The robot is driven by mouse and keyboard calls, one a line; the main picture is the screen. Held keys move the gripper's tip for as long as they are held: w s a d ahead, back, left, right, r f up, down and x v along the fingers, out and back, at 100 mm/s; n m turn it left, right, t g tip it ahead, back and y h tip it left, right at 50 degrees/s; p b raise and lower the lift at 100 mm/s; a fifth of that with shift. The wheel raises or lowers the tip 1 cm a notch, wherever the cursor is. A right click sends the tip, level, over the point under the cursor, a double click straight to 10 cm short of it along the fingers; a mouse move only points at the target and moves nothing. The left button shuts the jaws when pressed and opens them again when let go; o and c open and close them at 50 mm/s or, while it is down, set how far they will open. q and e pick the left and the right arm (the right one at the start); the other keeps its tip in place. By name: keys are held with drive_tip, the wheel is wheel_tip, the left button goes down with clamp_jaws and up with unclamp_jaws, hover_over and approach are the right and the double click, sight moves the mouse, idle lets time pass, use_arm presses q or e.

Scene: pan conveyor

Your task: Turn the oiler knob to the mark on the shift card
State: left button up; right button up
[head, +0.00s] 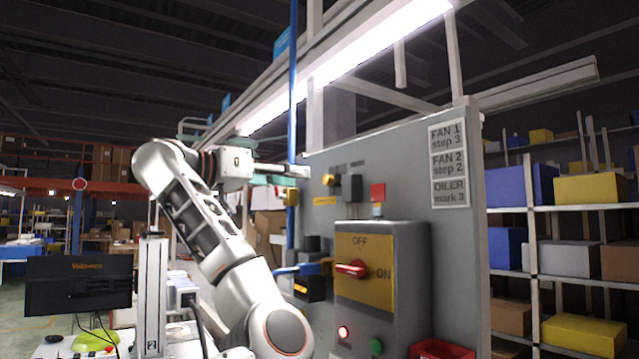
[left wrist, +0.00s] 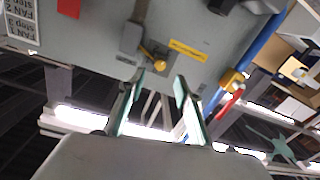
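The shift card (head: 449,163) is on the upper right of the grey panel (head: 410,195) and reads FAN 1 step 3, FAN 2 step 2, OILER mark 3. A small yellow knob (head: 328,180) sits on the panel near a yellow label; it also shows in the left wrist view (left wrist: 160,65). The label is too small to read, so I cannot tell whether this is the oiler knob. My left gripper (head: 291,175) is beside the panel's left part; in the left wrist view (left wrist: 156,85) its fingers are apart, empty, with the knob just beyond them. My right gripper is out of view.
A grey switch box (head: 405,290) with a red handle (head: 351,269) and OFF/ON markings juts out below. A red block (head: 378,192) and a dark box (head: 352,188) are right of the knob. A blue pipe (head: 292,100) runs vertically beside my left gripper.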

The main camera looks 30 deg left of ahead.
sight(325, 180)
use_arm(q)
drive_tip(key=p+x, duration=0.2)
drive_tip(key=x, duration=0.4)
drive_tip(key=shift+r, duration=0.1)
drive_tip(key=shift+x, duration=0.85)
drive_tip(key=shift+c, duration=0.4)
clamp_jaws()
